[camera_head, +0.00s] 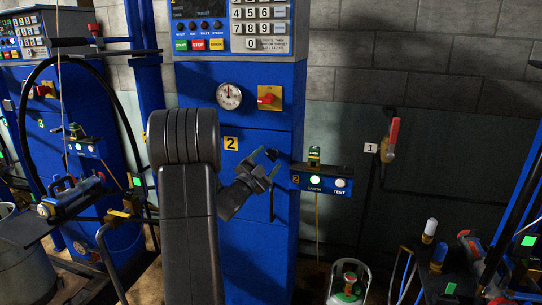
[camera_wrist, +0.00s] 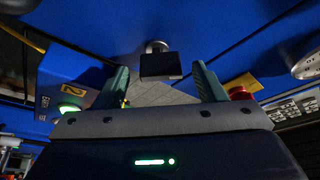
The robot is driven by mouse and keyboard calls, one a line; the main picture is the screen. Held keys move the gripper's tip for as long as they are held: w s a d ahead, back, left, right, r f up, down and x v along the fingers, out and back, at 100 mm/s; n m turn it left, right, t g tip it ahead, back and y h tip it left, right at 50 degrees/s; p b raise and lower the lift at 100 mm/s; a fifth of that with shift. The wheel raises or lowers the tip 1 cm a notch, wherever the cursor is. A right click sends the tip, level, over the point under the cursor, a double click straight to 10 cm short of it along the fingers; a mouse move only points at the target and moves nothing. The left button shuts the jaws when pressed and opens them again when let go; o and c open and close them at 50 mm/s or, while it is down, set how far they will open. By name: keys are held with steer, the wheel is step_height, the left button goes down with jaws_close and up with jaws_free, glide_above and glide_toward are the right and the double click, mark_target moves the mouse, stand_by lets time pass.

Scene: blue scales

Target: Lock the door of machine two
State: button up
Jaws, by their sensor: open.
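Machine two is a tall blue cabinet (camera_head: 250,255) with a yellow "2" label (camera_head: 231,144). My gripper (camera_head: 268,164) is in front of its door, right of the label. In the wrist view the two fingers are spread and hold nothing. A black handle (camera_wrist: 160,65) on a round metal base sticks out from the blue door, beyond and between the fingertips. A dark upright part, probably this handle, shows below my gripper in the head view (camera_head: 272,207). I cannot tell whether the fingers touch it.
A red rotary switch (camera_head: 268,97) on a yellow plate and a gauge (camera_head: 229,95) are above. A small box with a lit green button (camera_head: 315,180) juts out just right of my gripper. A gas cylinder (camera_head: 349,285) stands low at right. Another blue machine (camera_head: 85,185) is at left.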

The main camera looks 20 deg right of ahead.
mark_target(275, 155)
steer(key=shift+x, duration=1.4)
steer(key=shift+c, duration=0.4)
steer(key=c, duration=0.9)
steer(key=shift+f+n+b, duration=0.15)
steer(key=shift+n+b, duration=0.25)
steer(key=shift+n, duration=0.1)
steer(key=shift+f+n+t+b, duration=0.1)
steer(key=shift+n+t+b, duration=0.5)
steer(key=shift+n+b, duration=0.1)
steer(key=n+t+b, duration=0.1)
steer(key=n, duration=0.1)
steer(key=n+t+y+b, duration=0.1)
steer(key=n+b, duration=0.1)
steer(key=shift+n+y, duration=0.3)
steer(key=shift+n+t+y+b, duration=0.55)
steer(key=shift+n+b, duration=0.2)
steer(key=shift+n, duration=0.7)
steer(key=shift+n+t+y+b, duration=0.55)
steer(key=shift+n+b, duration=0.15)
steer(key=shift+n, duration=0.75)
